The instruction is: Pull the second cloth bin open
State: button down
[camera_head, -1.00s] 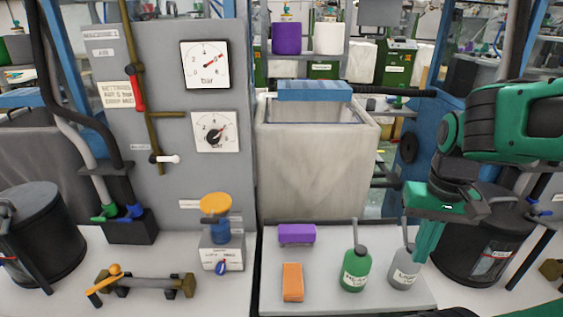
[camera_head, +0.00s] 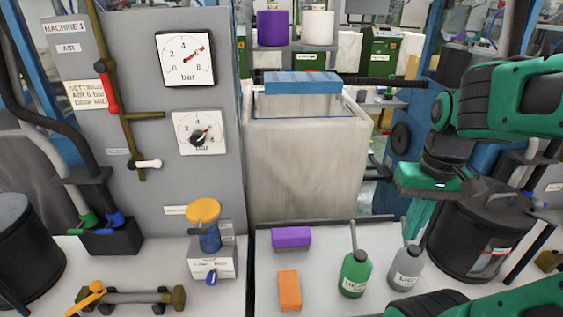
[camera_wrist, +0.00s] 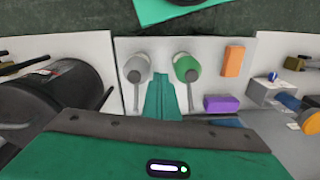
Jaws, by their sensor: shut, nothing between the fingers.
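One large pale, stained bin (camera_head: 305,170) with an open top stands behind the bench in the middle of the head view. A blue box-like part (camera_head: 302,82) sits over its top. I cannot tell whether this is the second cloth bin, and no other cloth bin is clearly recognisable. My gripper (camera_head: 416,222) is shut and empty, right of the bin and apart from it. It points down near the grey bottle (camera_head: 405,270). In the wrist view its green fingers (camera_wrist: 162,92) lie together, between the two bottles in the picture.
A green bottle (camera_head: 355,273), an orange block (camera_head: 289,291) and a purple block (camera_head: 291,237) lie or stand on the white bench. A dark lidded drum (camera_head: 480,240) is at right. The grey machine panel (camera_head: 110,140) borders the bin's left.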

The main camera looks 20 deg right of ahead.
jog(key=w+d+n+t, duration=0.1)
jog(key=w+d+n, duration=0.1)
jog(key=w+n, duration=1.05)
jog(key=n+t+h, duration=0.1)
jog(key=n+t, duration=0.2)
jog(key=n, duration=2.2)
send_near(281, 159)
jog(key=s+a, duration=0.2)
jog(key=s, duration=0.4)
jog(key=w+f, duration=0.2)
jog(key=w+d+f, duration=0.1)
jog(key=f, duration=0.2)
jog(key=w+f, duration=0.2)
jog(key=f, duration=0.1)
jog(key=shift+w+d, duration=0.45)
jog(key=shift+w, duration=0.7)
